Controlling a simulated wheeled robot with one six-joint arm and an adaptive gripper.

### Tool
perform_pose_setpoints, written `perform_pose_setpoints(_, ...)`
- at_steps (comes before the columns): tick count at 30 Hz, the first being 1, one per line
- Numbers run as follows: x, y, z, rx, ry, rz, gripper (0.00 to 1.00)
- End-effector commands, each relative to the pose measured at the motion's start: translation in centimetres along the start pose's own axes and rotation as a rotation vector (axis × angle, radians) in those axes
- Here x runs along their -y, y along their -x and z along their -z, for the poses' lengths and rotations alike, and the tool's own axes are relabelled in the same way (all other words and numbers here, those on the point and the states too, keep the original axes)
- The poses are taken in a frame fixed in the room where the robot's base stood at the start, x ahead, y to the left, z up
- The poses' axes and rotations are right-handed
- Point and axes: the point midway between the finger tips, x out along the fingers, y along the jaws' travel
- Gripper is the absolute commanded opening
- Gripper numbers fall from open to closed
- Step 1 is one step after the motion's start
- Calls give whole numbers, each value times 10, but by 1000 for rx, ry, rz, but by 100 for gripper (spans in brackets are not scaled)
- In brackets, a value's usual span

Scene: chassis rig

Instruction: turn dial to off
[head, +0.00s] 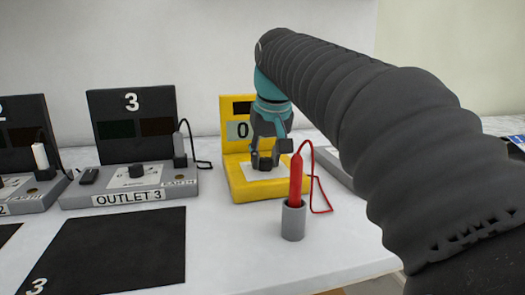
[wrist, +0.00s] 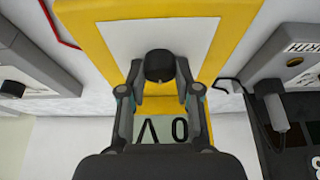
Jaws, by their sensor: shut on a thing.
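The yellow meter (head: 238,180) stands upright on the white table, with a display and a white dial plate. Its black dial (head: 264,163) shows between my fingers in the head view and in the wrist view (wrist: 159,66). My gripper (head: 265,155) reaches down from above and is shut on the dial, one finger on each side. In the wrist view my gripper (wrist: 159,70) frames the dial. The display (wrist: 165,130) shows upside down there and appears to read 0 V. The dial's pointer mark and setting labels cannot be made out.
A red probe (head: 295,180) stands in a grey holder (head: 293,221) in front of the meter, its red cable looping right. The outlet 3 unit (head: 128,180) is to the left, with a black mat (head: 110,245) before it. Another grey unit (head: 338,168) is partly hidden behind my arm.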

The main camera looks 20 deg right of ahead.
Motion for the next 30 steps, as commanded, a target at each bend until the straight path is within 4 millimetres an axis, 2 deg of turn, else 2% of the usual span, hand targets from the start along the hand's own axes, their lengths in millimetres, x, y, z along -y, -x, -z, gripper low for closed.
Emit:
perform_pose_setpoints(18, -3, -1, 1, 1, 511, 213, 0)
perform_pose_setpoints(30, -4, -1, 2, 1, 693, 287, 0)
